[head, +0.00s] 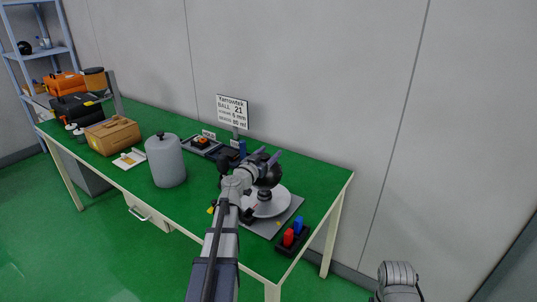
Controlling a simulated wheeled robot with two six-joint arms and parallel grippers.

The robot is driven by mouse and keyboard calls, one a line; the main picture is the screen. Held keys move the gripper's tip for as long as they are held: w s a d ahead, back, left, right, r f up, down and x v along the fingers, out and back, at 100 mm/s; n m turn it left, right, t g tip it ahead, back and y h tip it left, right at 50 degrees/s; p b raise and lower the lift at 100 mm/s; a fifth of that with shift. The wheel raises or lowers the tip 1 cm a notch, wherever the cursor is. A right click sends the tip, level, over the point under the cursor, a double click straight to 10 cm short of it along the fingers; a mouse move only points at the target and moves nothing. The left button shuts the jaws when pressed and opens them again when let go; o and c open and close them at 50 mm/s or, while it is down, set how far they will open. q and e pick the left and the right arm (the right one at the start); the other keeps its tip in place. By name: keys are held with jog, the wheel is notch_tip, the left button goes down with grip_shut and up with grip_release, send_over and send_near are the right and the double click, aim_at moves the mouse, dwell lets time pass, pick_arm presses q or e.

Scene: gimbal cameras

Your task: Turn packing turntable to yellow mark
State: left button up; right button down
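The packing turntable is a pale grey round disc (270,207) on a flat grey base plate (290,212) at the right end of the green table. My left arm reaches over it from the front and hides its left part. My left gripper (268,155) is above the disc's far side, its two fingers apart and pointing up and right. A dark rounded shape behind the gripper is partly hidden; I cannot tell whether they touch. A small yellow spot shows near the base plate's front, too small to identify as the mark.
A block with red and blue pegs (292,239) stands at the table's front right corner. A grey canister (165,162) stands left of my arm. A cardboard box (113,135), cases and a sign (233,111) are farther back. Green tabletop is clear between canister and arm.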

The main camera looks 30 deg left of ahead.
pick_arm(q)
grip_shut()
dwell(0.3)
dwell(0.4)
